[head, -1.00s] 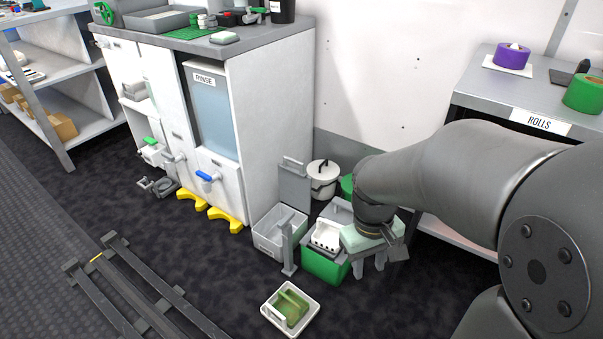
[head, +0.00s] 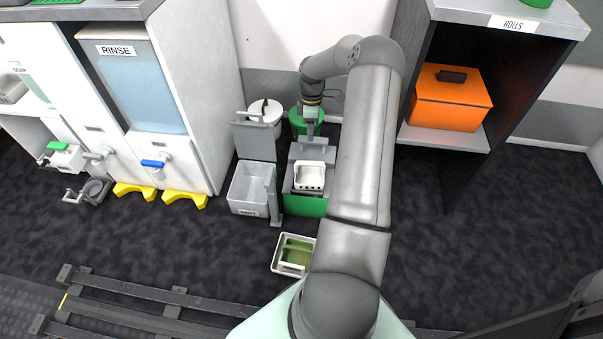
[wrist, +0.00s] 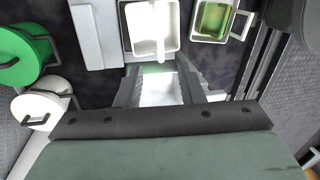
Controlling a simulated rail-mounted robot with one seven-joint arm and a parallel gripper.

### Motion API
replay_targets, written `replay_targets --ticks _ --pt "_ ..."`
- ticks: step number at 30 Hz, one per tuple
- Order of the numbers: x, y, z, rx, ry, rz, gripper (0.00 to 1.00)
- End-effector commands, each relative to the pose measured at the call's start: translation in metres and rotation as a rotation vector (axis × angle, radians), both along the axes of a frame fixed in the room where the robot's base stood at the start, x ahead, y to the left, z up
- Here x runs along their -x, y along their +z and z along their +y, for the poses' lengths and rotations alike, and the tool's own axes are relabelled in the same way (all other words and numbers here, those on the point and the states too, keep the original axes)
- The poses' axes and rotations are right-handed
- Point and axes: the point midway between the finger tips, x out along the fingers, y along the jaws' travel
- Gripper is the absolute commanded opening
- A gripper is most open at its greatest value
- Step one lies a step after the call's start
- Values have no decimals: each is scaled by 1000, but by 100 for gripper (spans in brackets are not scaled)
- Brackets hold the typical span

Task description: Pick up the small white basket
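The small white basket (head: 309,177) sits upright in the top of the green box (head: 305,206), with slots in its front wall. My gripper (head: 313,142) points down just behind and above the basket in the head view. In the wrist view my gripper (wrist: 160,78) has its two dark fingers spread apart. A pale surface with a green strip beyond it shows between the fingers; I cannot tell whether this is the basket or whether the fingers touch anything. The hand hides the lower part of that view.
A grey-white bin (head: 247,188) with a raised lid stands close left of the green box. White (head: 262,113) and green (head: 301,122) buckets stand behind. A white tray (head: 276,263) with green contents lies in front. The shelf unit with an orange box (head: 449,100) is right.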

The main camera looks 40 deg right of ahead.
Motion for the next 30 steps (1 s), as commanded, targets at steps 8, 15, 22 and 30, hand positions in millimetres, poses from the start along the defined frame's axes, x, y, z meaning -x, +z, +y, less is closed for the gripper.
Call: replay_targets --ticks 8,15,22,30 --pt "10 -67 8 -3 0 3 35" --pt "14 -98 13 -2 0 2 35" --pt "16 -110 13 0 -1 2 35" --pt "21 -149 16 -1 -1 2 35"
